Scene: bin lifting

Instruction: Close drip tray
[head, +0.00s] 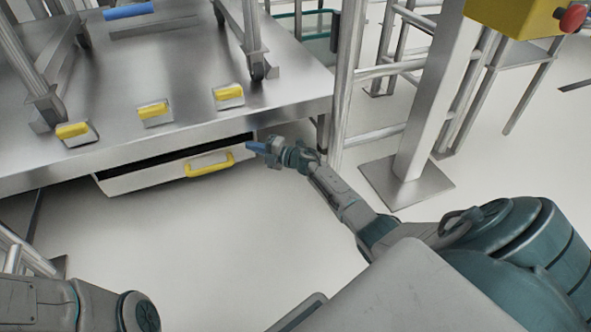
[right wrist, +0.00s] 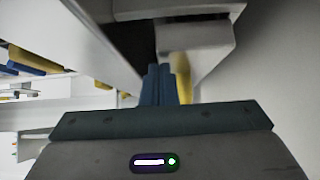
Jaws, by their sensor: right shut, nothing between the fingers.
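The drip tray (head: 135,180) is a shallow metal drawer under the front edge of the steel table. It stands partly pulled out, with a dark gap showing between it and the table edge. A yellow bar handle (head: 209,165) is on its front. My right gripper (head: 251,147) is shut and empty, with blue fingers beside the right end of the tray. I cannot tell whether they touch it. In the right wrist view the closed fingertips (right wrist: 158,72) point toward the tray, with a blurred yellow part just right of them. My left gripper is outside the view.
The steel table (head: 190,70) carries several yellow-handled clamps along its front edge and metal frame legs with casters. A tubular metal frame (head: 344,80) and a post on a square base plate (head: 405,186) stand to the right. The floor before the tray is clear.

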